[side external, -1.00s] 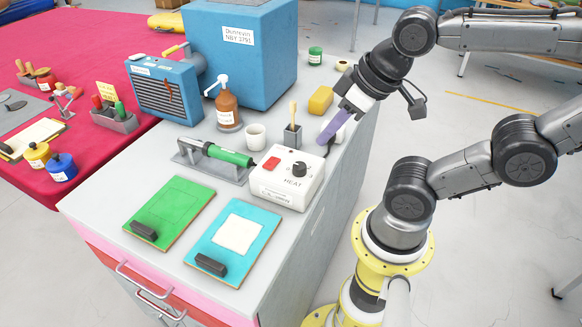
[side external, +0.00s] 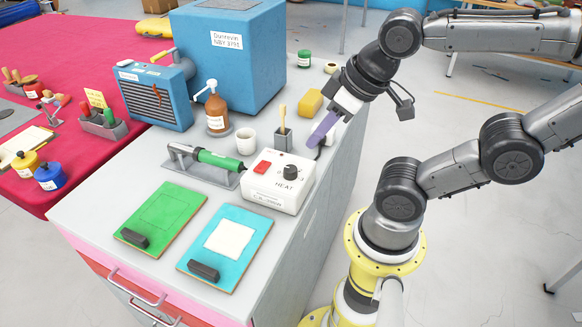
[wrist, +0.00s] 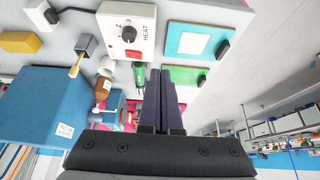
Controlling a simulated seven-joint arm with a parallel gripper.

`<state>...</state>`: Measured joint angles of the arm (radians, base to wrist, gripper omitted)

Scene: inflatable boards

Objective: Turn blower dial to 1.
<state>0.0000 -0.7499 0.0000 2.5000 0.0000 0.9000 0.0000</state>
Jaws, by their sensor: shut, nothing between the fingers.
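The white control box (side external: 278,200) marked HEAT sits near the right edge of the grey bench top. It has a black dial (side external: 291,172) and a red switch (side external: 263,168). In the wrist view the dial (wrist: 129,34) shows with the figures 2 and 3 near it; its pointer setting is too small to read. A hot-air tool with a green handle (side external: 222,160) rests in a grey stand left of the box. My gripper (side external: 311,145), with purple fingers, is shut and empty. It is above and behind the box, apart from the dial. Its fingers (wrist: 160,72) point forward in the wrist view.
A grey cup with a brush (side external: 283,135), a white mug (side external: 246,141) and a yellow block (side external: 311,102) stand behind the box. A brown pump bottle (side external: 217,112) is farther left. Green (side external: 163,216) and cyan (side external: 226,243) boards lie in front.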

